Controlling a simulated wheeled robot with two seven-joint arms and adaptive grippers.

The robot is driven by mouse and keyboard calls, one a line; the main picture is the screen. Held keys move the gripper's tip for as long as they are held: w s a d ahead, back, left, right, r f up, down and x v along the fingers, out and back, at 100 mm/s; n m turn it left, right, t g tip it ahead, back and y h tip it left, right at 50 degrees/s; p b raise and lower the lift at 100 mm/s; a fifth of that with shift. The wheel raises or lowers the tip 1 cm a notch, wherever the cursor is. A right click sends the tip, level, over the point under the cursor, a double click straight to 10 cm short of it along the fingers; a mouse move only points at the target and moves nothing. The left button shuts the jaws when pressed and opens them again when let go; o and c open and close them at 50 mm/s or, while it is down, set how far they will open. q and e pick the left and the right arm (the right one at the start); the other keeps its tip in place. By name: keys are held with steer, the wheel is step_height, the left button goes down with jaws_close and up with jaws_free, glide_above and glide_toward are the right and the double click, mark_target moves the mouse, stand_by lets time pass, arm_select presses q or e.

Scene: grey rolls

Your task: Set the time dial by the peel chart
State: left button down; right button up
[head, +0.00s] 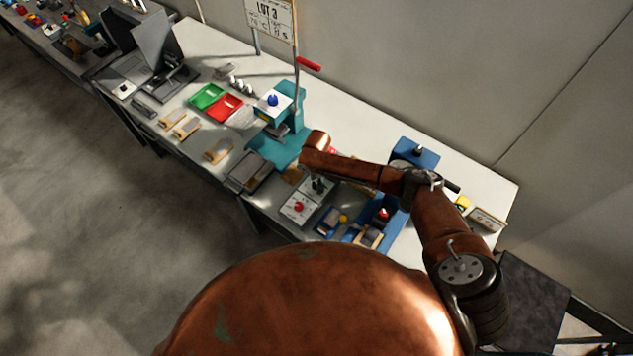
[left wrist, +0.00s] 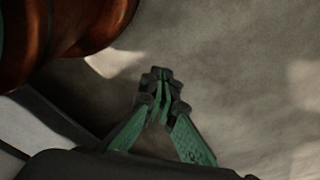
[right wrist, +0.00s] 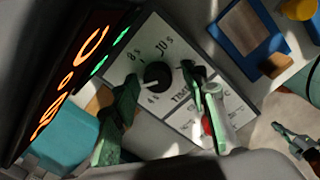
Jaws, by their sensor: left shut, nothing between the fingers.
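The time dial (right wrist: 158,76) is a black knob with a white mark on a pale panel (right wrist: 182,58) with several seconds labels. Its mark points down-left, near "4 s"; a finger hides part of the scale. My right gripper (right wrist: 160,84) is open, its green fingers on either side of the knob; contact is unclear. In the head view the panel is partly hidden under my right arm. My left gripper (left wrist: 162,88) is shut and empty over bare floor. A sign (head: 270,17) reading "LOT 3" stands behind the bench. A small card (head: 487,218) is at the right end; neither is clearly the peel chart.
A teal press (head: 291,102) with a blue knob stands left of the panel. Green (head: 207,96) and red (head: 228,106) trays lie farther left. A red button (head: 299,207) is near the front edge. A display (right wrist: 75,75) with glowing orange characters borders the dial.

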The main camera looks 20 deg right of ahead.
steer(key=shift+w+f, duration=0.15)
steer(key=shift+w, duration=0.1)
steer(key=c, duration=0.5)
arm_select(q)
steer(key=s+g, duration=0.1)
steer(key=s, duration=0.5)
arm_select(e)
steer(key=shift+c, duration=2.6)
steer(key=shift+r+m+p, duration=0.2)
steer(key=shift+m+p, duration=0.8)
steer(key=shift+m, duration=0.2)
steer(key=shift+m+p, duration=0.3)
steer(key=shift+m, duration=0.2)
steer(key=shift+m+p, duration=0.55)
steer(key=shift+m, duration=0.35)
steer(key=m+p, duration=0.2)
steer(key=m, duration=0.1)
arm_select(q)
step_height(320, 180, up, 7)
steer(key=w+p, duration=0.1)
steer(key=w, duration=0.1)
steer(key=shift+w+a+f, duration=0.15)
steer(key=shift+w, duration=0.1)
arm_select(e)
steer(key=shift+m, duration=1.7)
